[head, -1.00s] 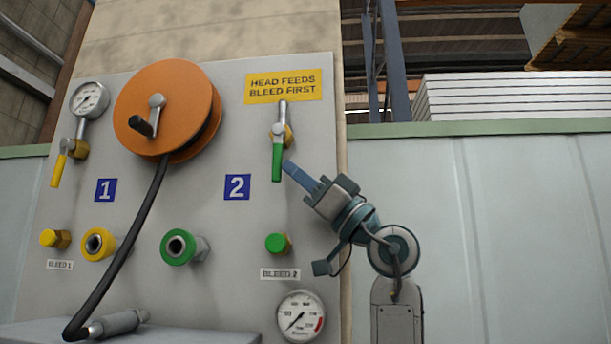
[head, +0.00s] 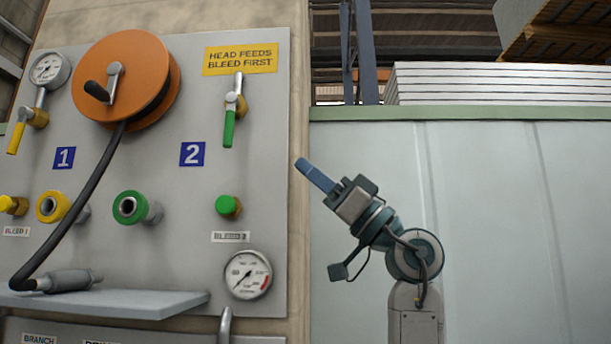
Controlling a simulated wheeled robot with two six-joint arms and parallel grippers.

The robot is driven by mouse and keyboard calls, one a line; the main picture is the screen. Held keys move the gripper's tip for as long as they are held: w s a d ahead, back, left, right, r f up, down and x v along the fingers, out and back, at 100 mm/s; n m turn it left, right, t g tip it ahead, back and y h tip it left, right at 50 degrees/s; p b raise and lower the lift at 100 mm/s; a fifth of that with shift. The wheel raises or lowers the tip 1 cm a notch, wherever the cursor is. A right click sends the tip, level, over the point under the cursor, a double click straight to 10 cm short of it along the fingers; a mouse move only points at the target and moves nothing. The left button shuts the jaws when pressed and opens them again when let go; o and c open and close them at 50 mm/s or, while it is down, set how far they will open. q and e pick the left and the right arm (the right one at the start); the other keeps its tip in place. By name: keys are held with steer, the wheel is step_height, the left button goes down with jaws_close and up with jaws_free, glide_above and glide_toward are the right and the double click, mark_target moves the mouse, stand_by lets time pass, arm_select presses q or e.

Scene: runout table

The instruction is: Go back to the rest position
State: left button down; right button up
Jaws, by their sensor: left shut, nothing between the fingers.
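My left gripper (head: 302,165) has blue fingers, shut and empty, pointing up and to the left in the head view. It is in the air to the right of the grey panel (head: 185,240), with a visible gap in the picture between its tip and the green lever (head: 229,128). My right gripper is not in view.
The panel carries an orange reel (head: 140,60) with a black hose (head: 85,190), a yellow lever (head: 17,137), several green and yellow fittings, and a gauge (head: 248,274). A grey shelf (head: 150,302) juts out below. A pale wall (head: 500,220) stands behind my arm.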

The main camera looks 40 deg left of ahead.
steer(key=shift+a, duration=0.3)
